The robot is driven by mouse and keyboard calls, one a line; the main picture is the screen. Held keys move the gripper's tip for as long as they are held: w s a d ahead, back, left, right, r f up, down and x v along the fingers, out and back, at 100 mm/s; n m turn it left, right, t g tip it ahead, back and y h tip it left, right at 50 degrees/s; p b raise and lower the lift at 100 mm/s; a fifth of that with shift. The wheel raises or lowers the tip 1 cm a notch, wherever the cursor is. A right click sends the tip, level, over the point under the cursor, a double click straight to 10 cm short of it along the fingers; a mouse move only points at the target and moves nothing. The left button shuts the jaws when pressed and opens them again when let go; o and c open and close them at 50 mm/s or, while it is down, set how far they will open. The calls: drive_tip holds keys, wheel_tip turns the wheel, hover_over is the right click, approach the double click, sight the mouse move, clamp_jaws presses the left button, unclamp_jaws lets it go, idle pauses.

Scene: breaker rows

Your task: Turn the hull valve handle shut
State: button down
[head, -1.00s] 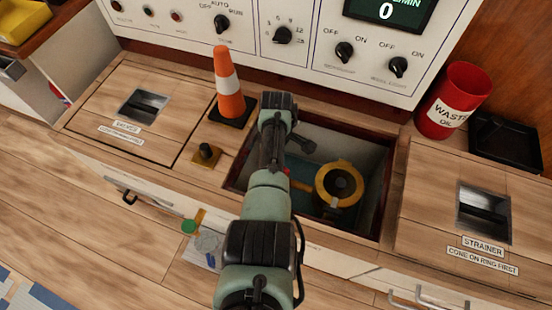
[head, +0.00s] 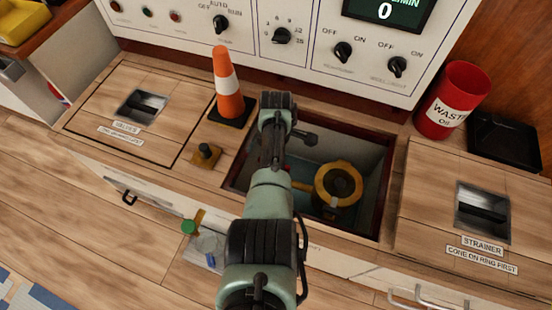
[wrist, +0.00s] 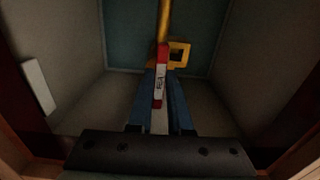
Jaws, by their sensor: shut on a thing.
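The hull valve handle (wrist: 163,54) is red with a white lettered label and shows in the wrist view, with a yellow pipe and a yellow square-holed part (wrist: 179,54) just beyond it. My gripper (wrist: 160,88) has its two blue fingers on either side of the handle and is shut on it. In the head view my arm reaches down into the open floor compartment (head: 388,185). There it hides my fingers and most of the handle.
A round yellow-ringed fitting (head: 338,183) sits in the compartment, right of my arm. A closed strainer hatch (head: 440,200) and a red waste oil bin (head: 450,105) are to the right.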

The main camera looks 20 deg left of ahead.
drive_tip(key=c, duration=0.8)
unclamp_jaws()
drive_tip(key=shift+c, duration=0.2)
drive_tip(key=shift+r, duration=0.15)
wheel_tip(320, 180, up, 13)
drive_tip(key=p, duration=0.8)
drive_tip(key=shift+w, duration=0.1)
